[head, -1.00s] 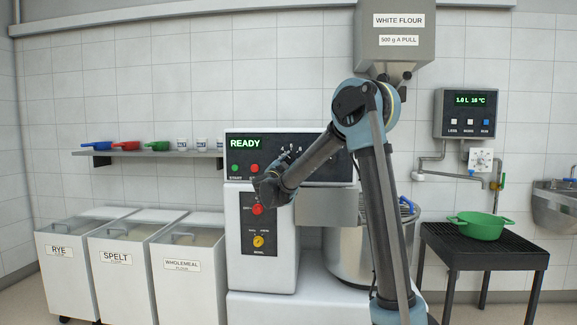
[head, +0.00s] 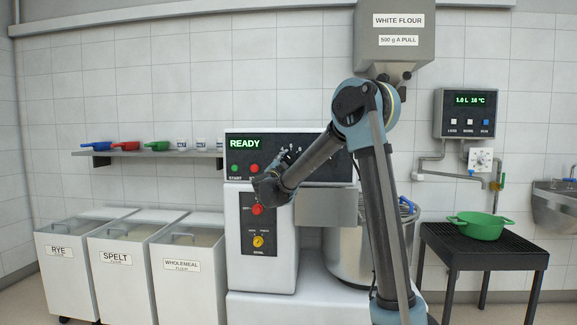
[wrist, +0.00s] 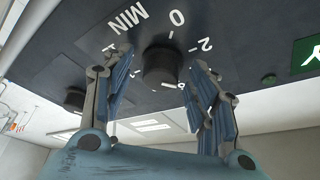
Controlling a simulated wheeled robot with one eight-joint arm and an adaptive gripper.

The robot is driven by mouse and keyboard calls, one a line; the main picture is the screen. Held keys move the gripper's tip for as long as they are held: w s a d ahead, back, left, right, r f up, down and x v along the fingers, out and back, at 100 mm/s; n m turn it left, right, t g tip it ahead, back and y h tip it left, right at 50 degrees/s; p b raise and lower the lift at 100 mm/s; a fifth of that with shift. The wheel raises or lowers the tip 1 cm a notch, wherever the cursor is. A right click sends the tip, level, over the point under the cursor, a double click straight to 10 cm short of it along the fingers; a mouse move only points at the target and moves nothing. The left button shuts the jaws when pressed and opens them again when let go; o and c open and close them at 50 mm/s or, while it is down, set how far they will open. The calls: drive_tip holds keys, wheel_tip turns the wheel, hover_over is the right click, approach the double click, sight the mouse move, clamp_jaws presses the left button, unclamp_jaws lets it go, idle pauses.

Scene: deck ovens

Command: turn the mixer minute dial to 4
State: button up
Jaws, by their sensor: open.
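The mixer minute dial (wrist: 160,66) is a dark round knob on the dark panel in the wrist view. The marks MIN, 0 and 2 show around it, and others are partly covered by the fingers. My gripper (wrist: 163,68) is open, with one finger on each side of the knob; contact is not clear. In the head view, my forearm and wrist are in front of the mixer panel (head: 243,168) and hide most of the dial. The mixer display (head: 245,143) reads READY.
A second dark knob (wrist: 75,98) is beside the left finger in the wrist view. The steel bowl (head: 345,255) stands behind my arm. A flour hopper (head: 394,58) hangs above.

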drive_tip(key=v, duration=1.2)
drive_tip(key=shift+w+r, duration=0.1)
drive_tip(key=shift+w, duration=0.05)
drive_tip(key=s+d+r+n+g+y, duration=0.1)
drive_tip(key=s+d+r+n+y, duration=0.35)
drive_tip(key=n+y, duration=0.8)
drive_tip(key=s+d+f+g+h, duration=0.2)
drive_tip(key=s+d+f+g, duration=0.3)
drive_tip(key=s+d+f, duration=0.4)
drive_tip(key=s+d+f+g+h, duration=0.2)
drive_tip(key=s+d+f+g, duration=0.4)
drive_tip(key=s+f, duration=0.8)
drive_tip(key=s+d+f+g+h, duration=0.2)
drive_tip(key=s+d+f+g, duration=0.4)
drive_tip(key=s+d+f, duration=0.6)
drive_tip(key=shift+s+d+f+n, duration=0.25)
drive_tip(key=shift+s+n, duration=0.2)
drive_tip(key=shift+s, duration=0.65)
